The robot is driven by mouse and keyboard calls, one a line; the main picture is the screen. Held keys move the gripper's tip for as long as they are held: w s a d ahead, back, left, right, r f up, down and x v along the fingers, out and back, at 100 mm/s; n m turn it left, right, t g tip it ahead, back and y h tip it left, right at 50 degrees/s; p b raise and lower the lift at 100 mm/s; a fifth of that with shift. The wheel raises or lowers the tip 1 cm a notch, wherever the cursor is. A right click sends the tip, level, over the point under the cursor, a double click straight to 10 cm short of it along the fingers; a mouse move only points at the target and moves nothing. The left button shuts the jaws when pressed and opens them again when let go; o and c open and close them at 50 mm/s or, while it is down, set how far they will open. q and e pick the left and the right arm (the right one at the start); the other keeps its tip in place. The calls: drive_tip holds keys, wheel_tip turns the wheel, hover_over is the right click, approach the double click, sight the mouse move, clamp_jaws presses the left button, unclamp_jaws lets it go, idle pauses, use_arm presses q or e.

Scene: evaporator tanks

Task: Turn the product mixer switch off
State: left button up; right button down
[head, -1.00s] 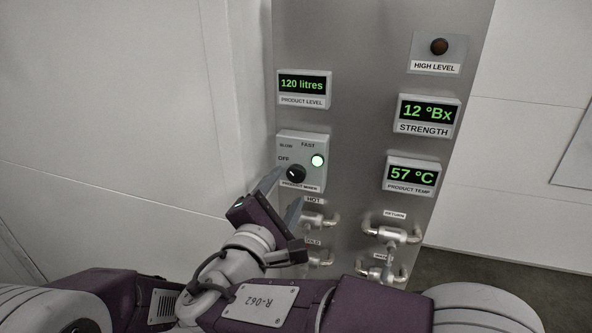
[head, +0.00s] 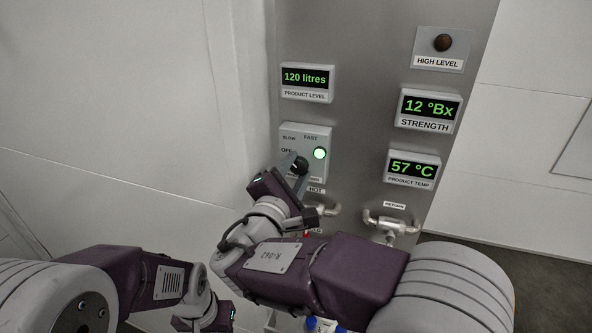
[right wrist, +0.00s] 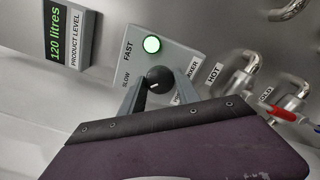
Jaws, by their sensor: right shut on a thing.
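The product mixer switch box (head: 318,136) is on the grey panel, marked SLOW, FAST and OFF, with a lit green lamp (head: 320,153). Its round black knob (head: 301,167) is partly covered by my right gripper (head: 295,166) in the head view. In the right wrist view the knob (right wrist: 158,78) sits between the two fingers of my right gripper (right wrist: 160,92), which is shut on it. The knob's exact setting is hard to read. My left gripper (head: 220,316) is low in the head view, away from the panel, and its fingertips are hidden.
Above the switch is the product level display (head: 307,80). To the right are the strength display (head: 429,109), the product temperature display (head: 412,169) and the high level lamp (head: 442,43). Metal pipes (head: 392,224) stick out below. A white wall (head: 130,120) stands left.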

drive_tip(key=shift+n, duration=0.4)
drive_tip(key=n, duration=0.3)
drive_tip(key=shift+n+p, duration=0.3)
drive_tip(key=shift+n, duration=0.1)
drive_tip(key=n+p, duration=0.1)
drive_tip(key=n, duration=0.3)
drive_tip(key=shift+f+n+p, duration=0.1)
drive_tip(key=shift+n+p, duration=0.2)
drive_tip(key=c, duration=0.9)
unclamp_jaws()
drive_tip(key=shift+s, duration=0.1)
